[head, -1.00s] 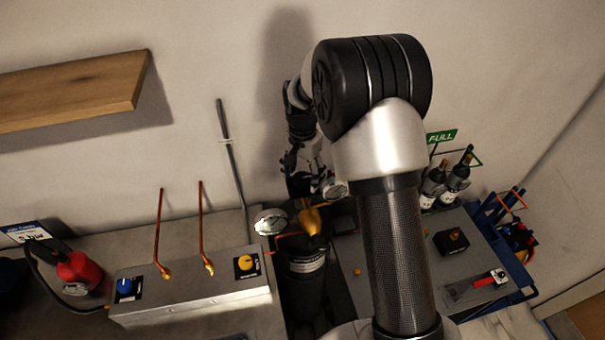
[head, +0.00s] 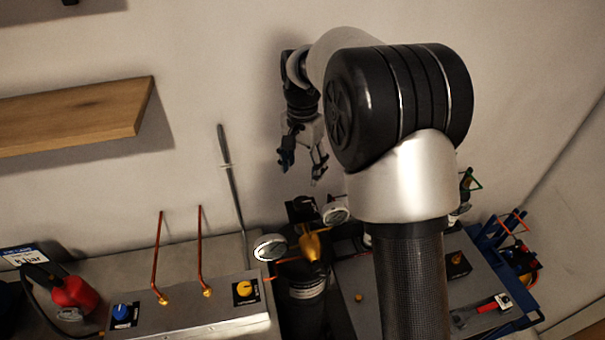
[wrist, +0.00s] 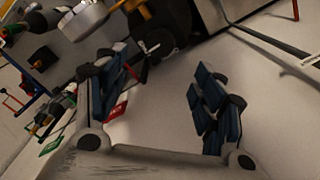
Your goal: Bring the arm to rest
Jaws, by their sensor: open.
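My gripper (head: 302,165) hangs from my raised arm in the head view, fingers pointing down and spread apart. It is open and empty, in the air in front of the wall. Below it, apart from it, is the brass regulator (head: 312,245) with two round gauges (head: 270,247) on top of a dark cylinder (head: 303,305). In the wrist view my two fingers (wrist: 165,95) stand wide apart with nothing between them. One gauge (wrist: 82,18) shows at the upper left there.
A grey box (head: 190,308) with a blue and a yellow knob and two copper pipes stands at left. A red object (head: 75,293) is beside it. A wooden shelf (head: 75,115) juts from the wall.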

